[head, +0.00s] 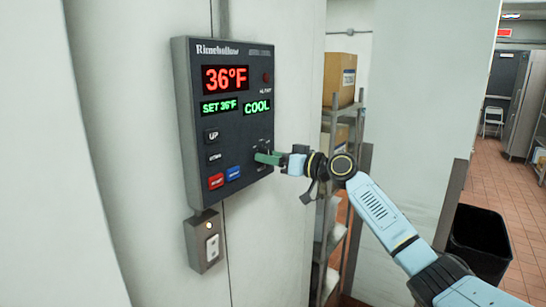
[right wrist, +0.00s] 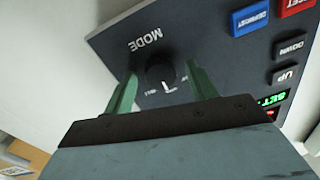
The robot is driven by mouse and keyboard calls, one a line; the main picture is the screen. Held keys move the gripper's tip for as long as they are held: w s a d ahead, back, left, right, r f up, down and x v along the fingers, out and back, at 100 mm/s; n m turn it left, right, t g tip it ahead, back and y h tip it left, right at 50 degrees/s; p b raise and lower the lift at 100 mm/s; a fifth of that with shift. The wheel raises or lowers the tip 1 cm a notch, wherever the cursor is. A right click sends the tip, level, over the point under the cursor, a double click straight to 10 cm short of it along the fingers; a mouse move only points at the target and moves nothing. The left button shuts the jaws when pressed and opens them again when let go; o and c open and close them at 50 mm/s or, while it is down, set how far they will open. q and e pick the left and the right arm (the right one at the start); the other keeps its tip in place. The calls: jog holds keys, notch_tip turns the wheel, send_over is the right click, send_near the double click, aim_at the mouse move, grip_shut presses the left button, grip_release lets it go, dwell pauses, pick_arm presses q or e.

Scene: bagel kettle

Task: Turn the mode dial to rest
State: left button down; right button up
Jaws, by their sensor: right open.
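The dark control panel (head: 230,120) hangs on the white wall. Its displays read 36°F, SET 36°F and COOL. The mode dial is a black round knob (right wrist: 160,75) with a white pointer mark, under the word MODE in the right wrist view; the small labels around it are too blurred to read. In the head view my right gripper (head: 262,157) hides most of the dial. In the right wrist view its two green fingers (right wrist: 162,92) are open, one on each side of the knob, with gaps visible. My left gripper is not in view.
Red and blue buttons (head: 224,178) sit low on the panel, left of my right gripper. A switch box (head: 205,242) is on the wall below. A shelf rack with cardboard boxes (head: 340,80) stands behind my right arm, and a black bin (head: 480,240) is at right.

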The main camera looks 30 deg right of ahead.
jog(key=shift+c, duration=0.4)
jog(key=c, duration=0.9)
jog(key=shift+m, duration=0.3)
jog(key=m, duration=0.8)
jog(key=shift+t+p, duration=0.3)
jog(key=shift+p, duration=0.1)
jog(key=shift+m, duration=0.4)
jog(key=o, duration=1)
